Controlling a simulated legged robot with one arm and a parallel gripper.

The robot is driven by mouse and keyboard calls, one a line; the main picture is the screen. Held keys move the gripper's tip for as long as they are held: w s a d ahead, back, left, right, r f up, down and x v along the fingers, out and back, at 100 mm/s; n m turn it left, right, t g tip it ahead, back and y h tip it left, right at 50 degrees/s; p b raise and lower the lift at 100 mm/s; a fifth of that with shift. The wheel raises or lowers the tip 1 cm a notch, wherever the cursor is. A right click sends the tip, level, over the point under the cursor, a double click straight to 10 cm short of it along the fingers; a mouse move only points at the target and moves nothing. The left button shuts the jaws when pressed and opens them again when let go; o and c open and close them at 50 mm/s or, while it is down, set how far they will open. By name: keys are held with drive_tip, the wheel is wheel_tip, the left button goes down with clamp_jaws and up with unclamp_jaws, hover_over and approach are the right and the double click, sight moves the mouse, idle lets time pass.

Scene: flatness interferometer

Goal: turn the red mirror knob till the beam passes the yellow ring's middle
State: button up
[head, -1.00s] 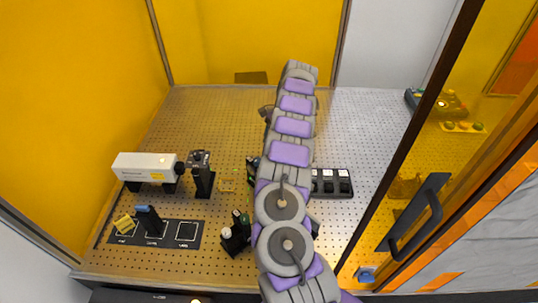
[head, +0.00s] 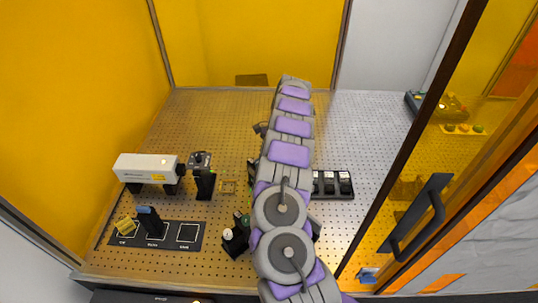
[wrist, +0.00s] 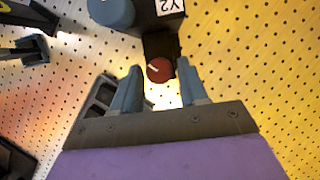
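The red knob (wrist: 159,69) has a pale mark line and sits below a black mount labelled Y2 (wrist: 168,8) in the wrist view. My gripper (wrist: 159,67) is open, one blue-grey finger on each side of the knob, with a visible gap on both sides. I cannot tell how deep the knob lies between the fingertips. In the head view my arm hides the knob and the gripper. I cannot make out the yellow ring or the beam in either view.
A white laser-like box (head: 147,168) and a black post mount (head: 203,182) stand at left on the perforated board (head: 225,115). A dark tray (head: 210,237) lies in front. A black block row (head: 335,184) is right of my arm. An orange-glazed door with a handle (head: 420,215) stands at right.

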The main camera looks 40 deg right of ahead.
drive_tip(key=shift+a+r, duration=0.1)
drive_tip(key=shift+a, duration=0.35)
drive_tip(key=c, duration=0.3)
drive_tip(key=shift+d+r, duration=0.1)
drive_tip(key=shift+d, duration=0.05)
clamp_jaws()
drive_tip(key=shift+r+m+p, duration=0.1)
drive_tip(key=shift+m+p, duration=0.2)
drive_tip(key=shift+p, duration=0.05)
drive_tip(key=m+t+p, duration=0.1)
drive_tip(key=m+p, duration=0.1)
drive_tip(key=p, duration=0.1)
drive_tip(key=shift+s+r+m, duration=0.1)
drive_tip(key=shift+m, duration=0.2)
drive_tip(key=m+t+p, duration=0.1)
drive_tip(key=m+p, duration=0.1)
drive_tip(key=p, duration=0.1)
drive_tip(key=shift+d, duration=0.1)
drive_tip(key=shift+m+t+h+p, duration=0.4)
drive_tip(key=shift+m+p, duration=0.6)
drive_tip(key=shift+p, duration=0.15)
drive_tip(key=shift+f+m+p, duration=0.2)
drive_tip(key=shift+m+p, duration=0.4)
drive_tip(key=shift+p, duration=0.05)
drive_tip(key=shift+s, duration=0.1)
